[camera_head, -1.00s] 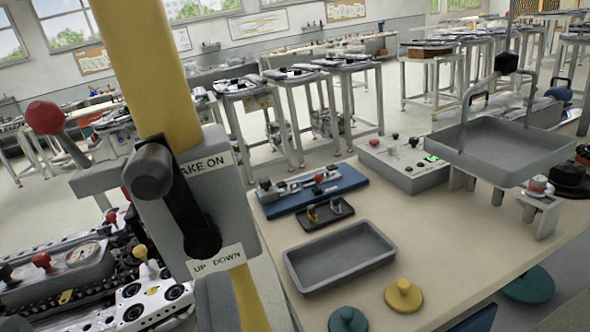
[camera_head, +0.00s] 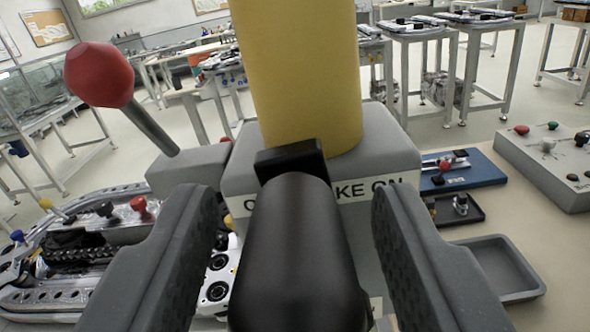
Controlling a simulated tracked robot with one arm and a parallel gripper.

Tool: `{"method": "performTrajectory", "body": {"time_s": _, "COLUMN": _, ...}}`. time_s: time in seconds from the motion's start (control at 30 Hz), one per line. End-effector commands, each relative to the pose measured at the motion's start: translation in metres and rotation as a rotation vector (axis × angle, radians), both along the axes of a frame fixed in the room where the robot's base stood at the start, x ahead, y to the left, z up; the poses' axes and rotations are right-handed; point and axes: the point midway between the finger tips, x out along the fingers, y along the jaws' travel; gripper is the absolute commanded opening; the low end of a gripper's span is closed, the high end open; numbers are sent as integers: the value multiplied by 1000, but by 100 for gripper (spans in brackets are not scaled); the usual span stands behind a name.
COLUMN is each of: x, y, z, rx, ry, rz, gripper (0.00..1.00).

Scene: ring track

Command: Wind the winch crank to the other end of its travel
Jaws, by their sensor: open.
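The top of the black crank arm (camera_head: 290,158) shows behind the handle. My gripper (camera_head: 297,210) is open, with one dark finger on each side of the handle. A gap shows on both sides, so the fingers look apart from it. A lever with a red knob (camera_head: 99,75) rises from the housing's left side. A label partly reading "KE ON" is half hidden behind the handle. The lower crank arm is hidden.
The bench at right holds a grey tray (camera_head: 528,290), a blue board (camera_head: 480,172), a small black tray (camera_head: 472,213) and a grey control box (camera_head: 545,175). Equipment with a red knob (camera_head: 139,204) lies at lower left. Metal tables stand behind, with open floor between.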

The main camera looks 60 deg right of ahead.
Motion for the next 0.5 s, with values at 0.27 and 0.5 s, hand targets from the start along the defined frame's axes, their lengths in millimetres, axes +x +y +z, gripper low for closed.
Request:
{"method": "performTrajectory", "body": {"time_s": 0.27, "x": 1, "y": -4, "z": 1, "rx": 0, "ry": -1, "rz": -1, "gripper": 45}}
{"method": "performTrajectory", "body": {"time_s": 0.5, "x": 1, "y": -4, "z": 1, "rx": 0, "ry": -1, "rz": -1, "gripper": 0}}
